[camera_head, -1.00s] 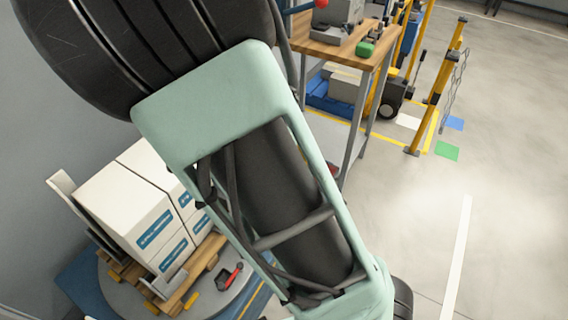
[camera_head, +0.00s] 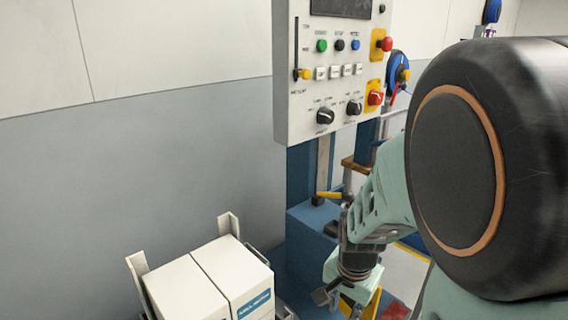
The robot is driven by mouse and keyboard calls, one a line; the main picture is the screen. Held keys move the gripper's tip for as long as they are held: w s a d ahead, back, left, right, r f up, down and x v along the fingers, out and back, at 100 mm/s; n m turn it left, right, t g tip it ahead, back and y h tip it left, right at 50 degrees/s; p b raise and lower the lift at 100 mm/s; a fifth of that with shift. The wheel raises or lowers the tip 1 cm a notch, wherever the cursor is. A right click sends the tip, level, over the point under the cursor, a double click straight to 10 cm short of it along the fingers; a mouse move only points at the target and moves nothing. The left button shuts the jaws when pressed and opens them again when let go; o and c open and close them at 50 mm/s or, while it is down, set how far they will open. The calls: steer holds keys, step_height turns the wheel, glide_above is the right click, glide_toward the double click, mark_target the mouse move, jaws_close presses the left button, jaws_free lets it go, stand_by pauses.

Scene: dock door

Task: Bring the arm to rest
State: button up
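My arm fills the right side of the head view, with a large dark round joint with an orange ring nearest the camera. Its pale green links lead down and left to the wrist. My gripper (camera_head: 335,300) is at the bottom of the view, right of the white boxes and below the control panel. It is small and partly cut off by the lower edge. I cannot tell whether its fingers are open or shut, or whether anything is between them.
White boxes (camera_head: 188,290) stand at the lower left between upright metal brackets (camera_head: 229,226). A control panel (camera_head: 297,95) with buttons and knobs hangs on a blue machine column (camera_head: 300,182) behind the gripper.

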steer(key=s+r+n+t, duration=0.2)
steer(key=s+r+n, duration=0.3)
steer(key=r, duration=0.4)
steer(key=s+r+n+t, duration=0.1)
steer(key=s+r+n, duration=0.2)
steer(key=s+r, duration=0.55)
step_height(320, 180, up, 22)
steer(key=w+p, duration=0.1)
steer(key=p, duration=2.1)
steer(key=shift+a, duration=0.25)
steer(key=shift+w, duration=0.1)
